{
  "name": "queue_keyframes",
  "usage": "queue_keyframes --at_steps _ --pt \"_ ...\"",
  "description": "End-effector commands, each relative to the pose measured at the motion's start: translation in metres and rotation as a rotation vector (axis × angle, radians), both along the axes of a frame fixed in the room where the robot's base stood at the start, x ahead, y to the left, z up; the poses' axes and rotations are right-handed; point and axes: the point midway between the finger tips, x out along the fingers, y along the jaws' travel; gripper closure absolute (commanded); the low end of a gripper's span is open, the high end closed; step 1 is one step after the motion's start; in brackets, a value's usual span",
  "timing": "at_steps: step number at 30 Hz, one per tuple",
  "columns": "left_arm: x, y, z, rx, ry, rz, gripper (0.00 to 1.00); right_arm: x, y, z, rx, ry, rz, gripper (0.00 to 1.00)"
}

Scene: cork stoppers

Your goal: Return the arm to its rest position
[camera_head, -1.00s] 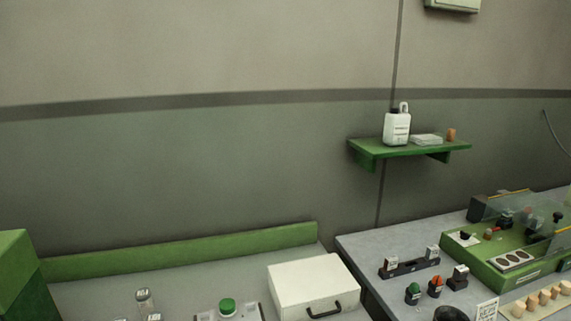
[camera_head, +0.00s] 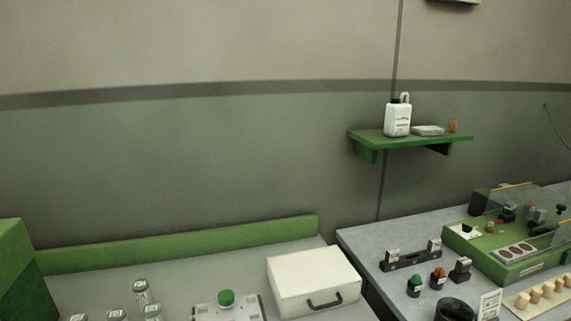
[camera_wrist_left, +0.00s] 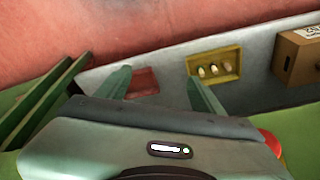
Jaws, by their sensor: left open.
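My left gripper (camera_wrist_left: 160,92) shows in the left wrist view, its two green fingers spread apart with nothing between them. Beyond the fingers lie a dull red square (camera_wrist_left: 143,82) and a yellow tray (camera_wrist_left: 230,55) holding several small pale pieces, probably corks, on a grey surface. No arm or gripper shows in the head view. My right gripper is in neither view.
The head view shows a white case (camera_head: 312,281), glass jars (camera_head: 142,291) and a green-capped item (camera_head: 226,298) on the left bench. A green equipment tray (camera_head: 520,262) stands on the right bench below a wall shelf (camera_head: 410,139). A brown box (camera_wrist_left: 300,58) is at the wrist view's right.

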Motion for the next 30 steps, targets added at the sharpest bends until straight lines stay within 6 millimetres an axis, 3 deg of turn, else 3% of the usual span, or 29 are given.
queue_keyframes --at_steps 1,6,12,15,18,22,30 --pt "-0.009 0.001 -0.041 0.003 0.022 -0.002 0.32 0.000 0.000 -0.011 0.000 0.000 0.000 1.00" --pt "-0.043 0.006 -0.139 0.007 0.058 -0.010 0.32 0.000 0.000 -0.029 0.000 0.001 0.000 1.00" --pt "-0.106 0.016 -0.235 0.014 0.102 -0.020 0.32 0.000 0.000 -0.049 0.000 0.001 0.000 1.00" --pt "-0.139 0.022 -0.267 0.016 0.119 -0.024 0.32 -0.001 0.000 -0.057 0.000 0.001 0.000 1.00" --pt "-0.166 0.027 -0.288 0.018 0.132 -0.028 0.32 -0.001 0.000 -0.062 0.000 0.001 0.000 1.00" --pt "-0.187 0.032 -0.301 0.020 0.140 -0.032 0.32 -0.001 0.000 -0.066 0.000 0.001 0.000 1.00" --pt "-0.193 0.033 -0.303 0.020 0.143 -0.033 0.32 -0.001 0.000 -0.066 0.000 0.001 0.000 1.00"
